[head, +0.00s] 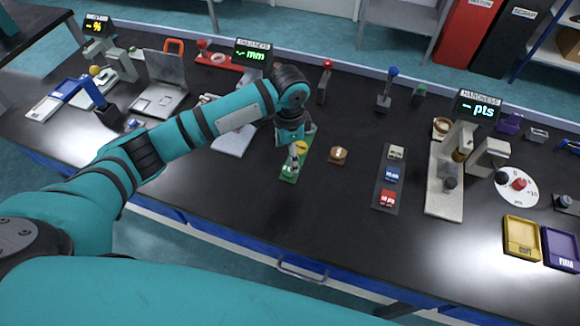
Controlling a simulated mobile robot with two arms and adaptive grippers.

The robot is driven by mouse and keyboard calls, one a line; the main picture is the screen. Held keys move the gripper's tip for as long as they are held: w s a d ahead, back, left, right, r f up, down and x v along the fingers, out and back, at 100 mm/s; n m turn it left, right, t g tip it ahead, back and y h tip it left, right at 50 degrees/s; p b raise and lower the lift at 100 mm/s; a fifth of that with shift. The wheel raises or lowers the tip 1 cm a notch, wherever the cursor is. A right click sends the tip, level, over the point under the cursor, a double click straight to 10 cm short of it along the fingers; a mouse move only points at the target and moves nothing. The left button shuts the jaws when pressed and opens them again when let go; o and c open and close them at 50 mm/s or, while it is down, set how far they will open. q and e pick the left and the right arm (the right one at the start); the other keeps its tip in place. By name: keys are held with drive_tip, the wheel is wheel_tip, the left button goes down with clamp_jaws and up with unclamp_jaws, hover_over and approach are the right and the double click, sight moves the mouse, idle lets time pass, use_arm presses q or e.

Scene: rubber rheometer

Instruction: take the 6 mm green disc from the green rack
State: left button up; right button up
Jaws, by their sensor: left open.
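The green rack (286,177) is a narrow strip lying on the dark bench near the middle of the head view. My left gripper (294,158) comes down over the rack from above and is open. It covers much of the rack, and a yellow spot (301,147) shows beside the fingers. I cannot make out the 6 mm green disc; the gripper and small scale hide the rack's contents. Whether the fingers touch anything there I cannot tell. My right gripper is out of view.
A round brown piece (338,155) lies right of the rack. Farther right are a dark strip with coloured blocks (379,185) and the hardness tester (446,170). Yellow (509,251) and purple (562,262) trays lie at the right. The bench front before the rack is clear.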

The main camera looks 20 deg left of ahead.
use_arm(q)
wheel_tip(320, 180, down, 5)
drive_tip(key=shift+s+d+r+p, duration=0.1)
drive_tip(key=shift+p, duration=0.8)
drive_tip(key=shift+f, duration=0.3)
drive_tip(key=shift+f, duration=0.25)
drive_tip(key=shift+c, duration=0.4)
drive_tip(key=c, duration=0.9)
